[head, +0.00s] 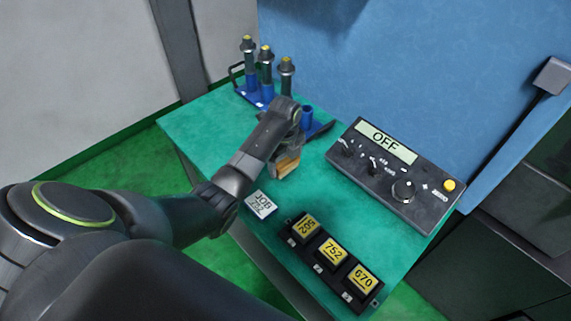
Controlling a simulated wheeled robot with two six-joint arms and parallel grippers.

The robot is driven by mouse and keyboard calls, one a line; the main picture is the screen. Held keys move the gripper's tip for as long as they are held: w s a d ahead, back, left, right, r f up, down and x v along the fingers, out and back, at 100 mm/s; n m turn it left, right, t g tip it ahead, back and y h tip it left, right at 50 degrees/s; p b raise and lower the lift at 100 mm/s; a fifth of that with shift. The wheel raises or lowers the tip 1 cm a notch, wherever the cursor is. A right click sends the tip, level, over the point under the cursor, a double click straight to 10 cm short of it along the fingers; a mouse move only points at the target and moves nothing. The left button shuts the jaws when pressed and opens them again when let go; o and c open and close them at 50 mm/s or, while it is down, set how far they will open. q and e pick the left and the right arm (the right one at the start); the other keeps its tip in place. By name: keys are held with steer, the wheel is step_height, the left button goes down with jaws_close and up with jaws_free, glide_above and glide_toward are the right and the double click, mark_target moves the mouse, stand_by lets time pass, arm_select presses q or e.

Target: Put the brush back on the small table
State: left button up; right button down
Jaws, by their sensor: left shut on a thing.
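The small table (205,128) has a green top and stands in the middle of the head view. My left arm reaches over it from the left. My left gripper (286,154) points down over the table's middle and is shut on the brush (288,165). Only an orange-brown, wood-like part of the brush shows below the gripper; the wrist hides the rest. The brush is at or just above the table top; I cannot tell whether it touches. My right gripper is not in view.
A blue rack with several dark, yellow-topped holders (266,65) stands at the back left. A control box (395,175) reading OFF is on the right. A black tray (329,259) with three yellow-labelled blocks is in front.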

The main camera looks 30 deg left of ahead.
mark_target(285, 160)
arm_select(q)
steer(key=shift+f, duration=1.05)
steer(key=o, duration=0.9)
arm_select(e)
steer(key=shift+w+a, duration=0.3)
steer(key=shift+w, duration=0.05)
arm_select(q)
steer(key=shift+o, duration=0.2)
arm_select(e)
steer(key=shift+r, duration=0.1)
arm_select(q)
step_height(285, 160, up, 8)
steer(key=shift+r+b, duration=0.15)
steer(key=shift+b, duration=0.55)
step_height(285, 160, up, 3)
steer(key=shift+p, duration=0.8)
steer(key=shift+r+p, duration=0.5)
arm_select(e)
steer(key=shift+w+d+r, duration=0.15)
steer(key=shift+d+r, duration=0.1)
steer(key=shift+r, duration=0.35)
